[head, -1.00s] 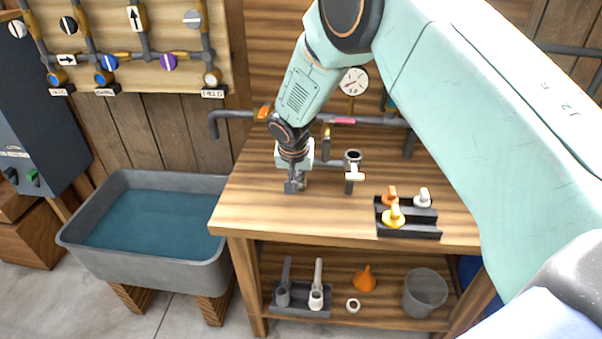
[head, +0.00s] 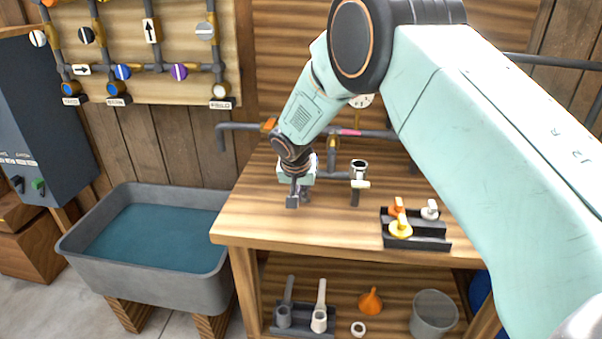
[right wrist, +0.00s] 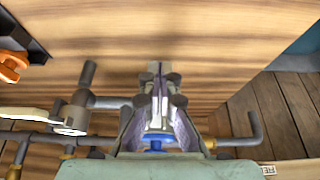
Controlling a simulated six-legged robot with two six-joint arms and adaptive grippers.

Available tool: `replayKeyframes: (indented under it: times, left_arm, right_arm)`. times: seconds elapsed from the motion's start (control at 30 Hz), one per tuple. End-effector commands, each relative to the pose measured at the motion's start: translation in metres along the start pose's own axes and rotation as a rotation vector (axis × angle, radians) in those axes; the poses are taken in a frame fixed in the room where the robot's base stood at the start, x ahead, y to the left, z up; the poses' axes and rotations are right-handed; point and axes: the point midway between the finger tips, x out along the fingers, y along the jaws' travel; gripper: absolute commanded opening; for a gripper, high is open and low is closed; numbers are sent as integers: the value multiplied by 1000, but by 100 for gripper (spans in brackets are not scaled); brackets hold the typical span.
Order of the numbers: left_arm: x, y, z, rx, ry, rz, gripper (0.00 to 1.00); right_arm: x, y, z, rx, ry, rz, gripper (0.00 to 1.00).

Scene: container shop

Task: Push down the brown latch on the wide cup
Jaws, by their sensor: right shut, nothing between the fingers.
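A grey upright cup-like fitting (head: 359,167) stands on a pipe at the middle of the workbench. A pale cream lever (head: 359,184) sits at its front. In the right wrist view the fitting (right wrist: 82,92) and the cream lever (right wrist: 30,115) lie left of the fingers. I see no clearly brown latch on it, and I cannot tell whether this is the wide cup. My right gripper (head: 297,200) is shut and empty, pointing down above the bench, left of the fitting and apart from it. Its closed fingers also show in the right wrist view (right wrist: 157,75). My left gripper is out of view.
A black tray (head: 415,243) with orange, white and yellow pieces stands on the right. A grey pipe (head: 245,126) runs along the back. A water basin (head: 70,243) stands left of the bench. The bench top left of the tray is mostly clear.

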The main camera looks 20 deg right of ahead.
Motion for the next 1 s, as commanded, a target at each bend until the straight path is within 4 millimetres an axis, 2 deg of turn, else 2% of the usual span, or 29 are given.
replayKeyframes:
  times: [0.4,1.0]
  left_arm:
    - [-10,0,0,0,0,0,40]
    - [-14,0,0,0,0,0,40]
  right_arm:
    - [-15,1,-5,0,0,0,0]
    - [-22,1,-5,-2,0,0,0]
